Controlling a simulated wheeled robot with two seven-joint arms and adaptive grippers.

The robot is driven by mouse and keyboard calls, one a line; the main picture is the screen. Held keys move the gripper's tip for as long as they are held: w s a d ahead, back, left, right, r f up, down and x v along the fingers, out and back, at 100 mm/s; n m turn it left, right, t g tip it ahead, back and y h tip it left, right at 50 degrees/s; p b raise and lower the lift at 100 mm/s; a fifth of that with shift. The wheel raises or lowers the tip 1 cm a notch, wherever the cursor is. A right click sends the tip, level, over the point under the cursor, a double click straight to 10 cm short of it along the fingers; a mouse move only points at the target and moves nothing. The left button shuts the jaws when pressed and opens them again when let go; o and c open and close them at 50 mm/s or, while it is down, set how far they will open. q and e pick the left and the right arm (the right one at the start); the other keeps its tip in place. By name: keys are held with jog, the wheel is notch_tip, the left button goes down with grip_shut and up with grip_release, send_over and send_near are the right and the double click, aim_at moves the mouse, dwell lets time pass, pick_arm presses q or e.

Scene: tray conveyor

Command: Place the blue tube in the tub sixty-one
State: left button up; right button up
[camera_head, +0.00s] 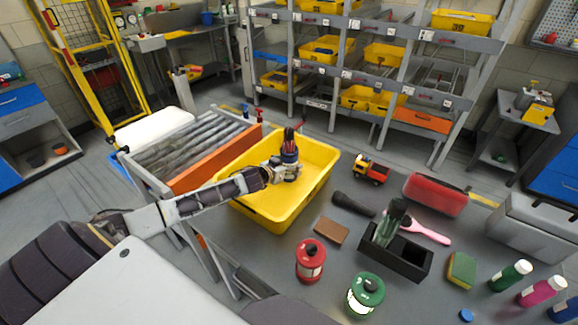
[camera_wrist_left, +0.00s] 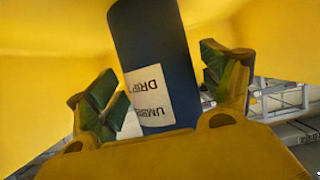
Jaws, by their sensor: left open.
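The yellow tub (camera_head: 262,213) stands on the grey table, and no number is readable on it. My left gripper (camera_head: 290,172) is over the inside of this tub. In the left wrist view the blue tube (camera_wrist_left: 152,42), dark blue with a white label, stands between the spread fingers of the left gripper (camera_wrist_left: 165,88). The fingers look apart from the tube, and yellow surfaces surround it. In the head view a dark upright shape is at the gripper, but I cannot clearly tell the tube from the hand there. My right gripper is not in view.
A roller conveyor (camera_head: 185,150) adjoins the tub on the left. To the right are a toy truck (camera_head: 371,170), a black open box (camera_head: 395,258), a brown block (camera_head: 331,232), a red canister (camera_head: 310,260) and a green one (camera_head: 366,296). Shelves with yellow tubs stand behind.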

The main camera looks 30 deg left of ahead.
pick_arm(q)
jog(key=shift+v, duration=3.2)
